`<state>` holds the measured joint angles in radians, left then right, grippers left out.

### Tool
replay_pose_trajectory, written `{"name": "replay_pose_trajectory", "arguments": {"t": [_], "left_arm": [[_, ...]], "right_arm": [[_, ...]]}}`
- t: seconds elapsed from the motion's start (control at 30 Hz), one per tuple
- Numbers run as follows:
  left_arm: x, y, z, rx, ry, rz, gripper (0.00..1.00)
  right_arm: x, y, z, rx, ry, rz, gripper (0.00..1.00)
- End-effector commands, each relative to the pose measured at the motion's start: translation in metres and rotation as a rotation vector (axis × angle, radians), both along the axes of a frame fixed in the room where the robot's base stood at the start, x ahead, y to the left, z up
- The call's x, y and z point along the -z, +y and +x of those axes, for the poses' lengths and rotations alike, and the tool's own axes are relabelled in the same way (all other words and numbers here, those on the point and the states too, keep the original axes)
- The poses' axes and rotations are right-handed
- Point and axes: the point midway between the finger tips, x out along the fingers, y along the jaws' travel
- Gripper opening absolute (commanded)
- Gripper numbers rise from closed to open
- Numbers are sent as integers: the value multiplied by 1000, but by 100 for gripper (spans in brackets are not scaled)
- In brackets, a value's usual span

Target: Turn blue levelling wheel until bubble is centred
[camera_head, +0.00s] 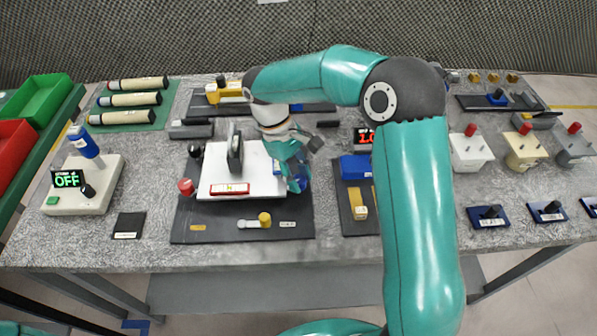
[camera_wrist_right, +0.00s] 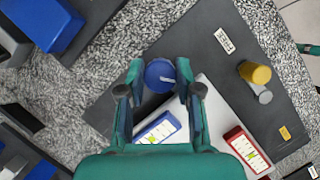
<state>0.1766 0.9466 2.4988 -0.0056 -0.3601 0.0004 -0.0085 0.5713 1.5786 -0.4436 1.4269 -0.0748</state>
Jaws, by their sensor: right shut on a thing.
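A white levelling plate (camera_head: 215,178) lies on a dark base board (camera_head: 215,225). The blue levelling wheel (camera_wrist_right: 160,74) sits at the plate's corner, with a pale mark on its top. My right gripper (camera_wrist_right: 160,82) is shut on the wheel, one finger on each side; in the head view the gripper (camera_head: 298,180) hides most of it. A blue-framed level vial (camera_wrist_right: 158,130) is close to the wheel in the wrist view, and a red-framed vial (camera_head: 230,188) is at the plate's front edge. My left gripper is not in view.
A red knob (camera_head: 186,187) and a black knob (camera_head: 195,150) stand at the plate's left. A yellow knob (camera_head: 264,218) is on the board's front. A dark upright block (camera_head: 235,155) stands on the plate. A blue box (camera_head: 356,167) is to the right.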

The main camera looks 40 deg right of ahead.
Motion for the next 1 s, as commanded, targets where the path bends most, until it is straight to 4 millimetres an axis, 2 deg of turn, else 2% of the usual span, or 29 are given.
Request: {"name": "replay_pose_trajectory", "arguments": {"t": [0.4, 0.93, 0.97, 1.0], "left_arm": [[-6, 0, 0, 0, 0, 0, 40], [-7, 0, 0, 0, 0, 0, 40], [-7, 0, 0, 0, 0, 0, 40], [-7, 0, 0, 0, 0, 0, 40]], "right_arm": [[-1, -1, 1, 214, -6, -2, 0], [-1, -1, 2, 240, -8, 0, 0], [-1, -1, 2, 240, -8, 0, 36], [-1, -1, 2, 240, -9, -1, 42]]}}
